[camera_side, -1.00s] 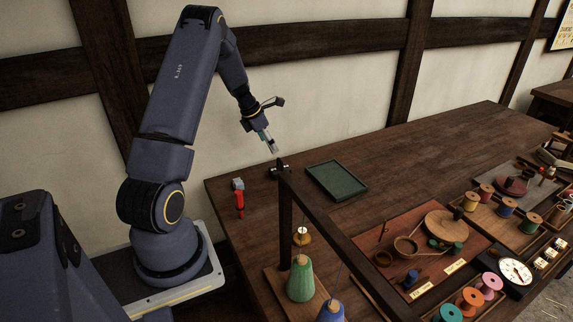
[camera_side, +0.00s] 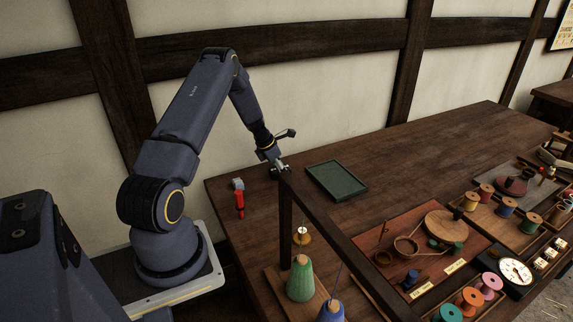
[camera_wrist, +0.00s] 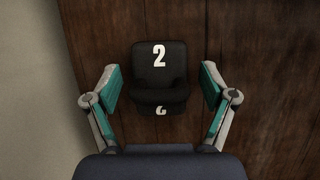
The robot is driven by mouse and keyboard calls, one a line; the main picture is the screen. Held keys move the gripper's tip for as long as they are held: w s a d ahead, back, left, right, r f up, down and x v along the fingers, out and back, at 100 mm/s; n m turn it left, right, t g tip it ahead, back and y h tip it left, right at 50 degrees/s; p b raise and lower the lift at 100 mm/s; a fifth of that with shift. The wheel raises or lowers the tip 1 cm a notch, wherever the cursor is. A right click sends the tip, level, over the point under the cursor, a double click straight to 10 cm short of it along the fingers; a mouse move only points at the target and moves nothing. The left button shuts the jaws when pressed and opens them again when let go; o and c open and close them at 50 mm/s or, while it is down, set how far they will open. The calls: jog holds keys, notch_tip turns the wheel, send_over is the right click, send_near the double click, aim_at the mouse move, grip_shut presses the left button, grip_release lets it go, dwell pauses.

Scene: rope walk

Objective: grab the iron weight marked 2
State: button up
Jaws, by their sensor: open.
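The iron weight marked 2 (camera_wrist: 160,72) is a dark, blocky piece with a white 2 on it, standing on the dark wooden table. In the wrist view it sits between the two fingers of my gripper (camera_wrist: 160,88), which is open, with a gap showing on each side. In the side view my gripper (camera_side: 277,168) is low at the table's back left, over the weight, which is mostly hidden there by the fingers and the wooden frame. A second white mark shows lower on the weight, partly cut off.
A green tray (camera_side: 336,181) lies just right of my gripper. A red-handled tool (camera_side: 239,199) lies to the left. A dark wooden frame (camera_side: 335,229) runs close in front, with a green cone (camera_side: 300,280) beneath. The table behind the tray is clear.

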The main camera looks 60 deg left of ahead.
jog(key=shift+r, duration=0.1)
grip_shut()
dwell(0.6)
